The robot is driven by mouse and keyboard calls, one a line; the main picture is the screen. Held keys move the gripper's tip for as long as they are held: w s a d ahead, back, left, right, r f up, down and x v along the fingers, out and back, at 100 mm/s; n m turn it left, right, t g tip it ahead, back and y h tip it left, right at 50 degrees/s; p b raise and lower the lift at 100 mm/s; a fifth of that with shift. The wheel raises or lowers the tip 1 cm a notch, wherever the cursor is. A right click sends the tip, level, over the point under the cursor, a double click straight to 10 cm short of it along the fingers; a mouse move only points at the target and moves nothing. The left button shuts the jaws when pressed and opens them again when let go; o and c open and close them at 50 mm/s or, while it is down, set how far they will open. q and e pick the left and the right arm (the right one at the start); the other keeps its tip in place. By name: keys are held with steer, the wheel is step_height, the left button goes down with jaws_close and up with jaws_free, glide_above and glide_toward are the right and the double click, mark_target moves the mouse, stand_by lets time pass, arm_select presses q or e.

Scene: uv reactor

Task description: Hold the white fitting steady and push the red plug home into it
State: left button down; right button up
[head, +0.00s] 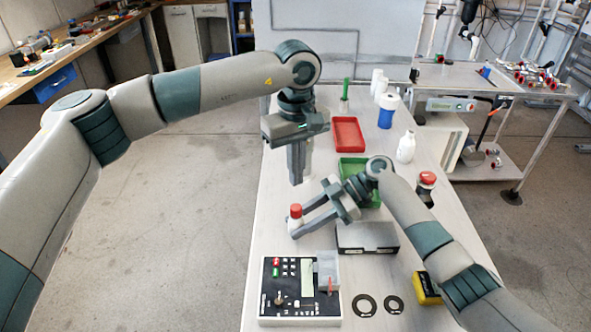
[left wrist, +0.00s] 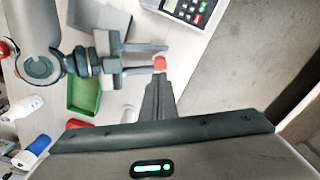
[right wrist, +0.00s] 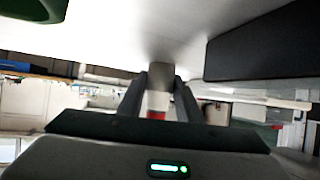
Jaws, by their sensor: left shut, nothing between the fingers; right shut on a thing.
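The white fitting (head: 295,222) is upright between the fingers of my right gripper (head: 294,222), which is shut on it above the table. The red plug (head: 296,210) sits on top of the fitting; how deep it goes in cannot be told. In the right wrist view, the white fitting (right wrist: 157,101) and red plug (right wrist: 156,115) show between the fingers. My left gripper (head: 296,182) is shut and empty, pointing down above the plug and apart from it. In the left wrist view, the red plug (left wrist: 159,63) shows just beyond my left fingertips (left wrist: 158,84).
A control box (head: 268,299) with buttons stands at the near left of the table. A grey box (head: 368,238) lies under my right arm. Two black rings (head: 364,293) (head: 394,296) lie nearby. A green tray (head: 350,160), red tray (head: 347,119) and bottles (head: 406,148) stand farther back.

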mark_target(296, 207)
arm_select(q)
steer(key=shift+f, duration=3.15)
steer(key=shift+f, duration=0.6)
steer(key=shift+r, duration=0.15)
step_height(296, 207, up, 7)
stand_by(1.4)
arm_select(e)
steer(key=o, duration=0.9)
steer(key=v, duration=1.2)
